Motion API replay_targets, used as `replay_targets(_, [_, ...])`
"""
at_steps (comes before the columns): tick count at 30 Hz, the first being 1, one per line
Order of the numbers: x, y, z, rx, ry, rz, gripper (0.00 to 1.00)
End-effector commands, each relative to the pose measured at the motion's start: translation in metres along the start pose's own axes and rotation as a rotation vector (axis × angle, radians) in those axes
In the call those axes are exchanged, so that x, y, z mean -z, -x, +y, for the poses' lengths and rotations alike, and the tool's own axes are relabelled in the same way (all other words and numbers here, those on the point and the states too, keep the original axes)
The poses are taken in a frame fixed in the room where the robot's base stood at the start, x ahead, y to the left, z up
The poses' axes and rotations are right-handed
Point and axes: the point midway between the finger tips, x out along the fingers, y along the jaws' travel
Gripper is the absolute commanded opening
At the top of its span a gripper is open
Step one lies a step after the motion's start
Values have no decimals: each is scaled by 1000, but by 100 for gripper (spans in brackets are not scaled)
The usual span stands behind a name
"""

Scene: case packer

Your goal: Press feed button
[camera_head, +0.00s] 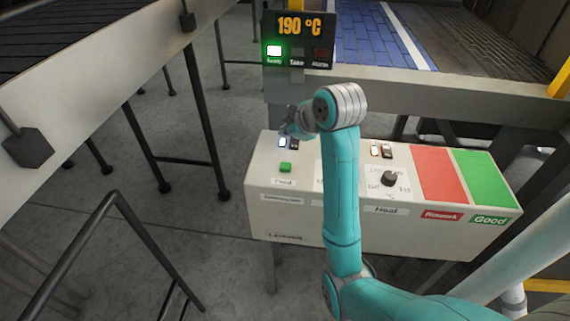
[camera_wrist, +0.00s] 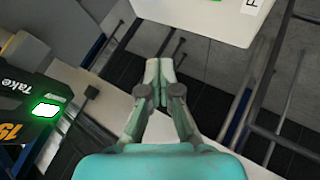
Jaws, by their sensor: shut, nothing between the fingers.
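The green feed button (camera_head: 285,168) sits on the left part of the pale control box's top, above a small label that is too blurred to read surely. In the wrist view only a sliver of green shows at the top edge, on the white box. My gripper (camera_head: 289,130) is at the box's back left edge, beyond the button in the head view and apart from it. In the wrist view my gripper (camera_wrist: 158,70) has its fingers together with nothing between them. Part of the box behind my arm is hidden.
The control box (camera_head: 290,213) also carries a black dial (camera_head: 389,178), a red Rework panel (camera_head: 437,174) and a green Good panel (camera_head: 483,178). A display (camera_head: 297,40) reads 190 °C, with its left lamp lit. Conveyor frames stand at left and behind; dark rails (camera_head: 82,245) stand at lower left.

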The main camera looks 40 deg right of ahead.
Motion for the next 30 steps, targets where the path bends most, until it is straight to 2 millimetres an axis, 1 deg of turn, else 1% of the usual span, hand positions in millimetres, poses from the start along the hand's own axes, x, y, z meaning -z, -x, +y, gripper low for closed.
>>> replay_targets(8, [-4,-5,-4,1,-2,0,0])
replay_targets(24, [-36,-49,-36,1,-2,0,0])
replay_targets(30, [-43,-59,-43,0,-1,0,0])
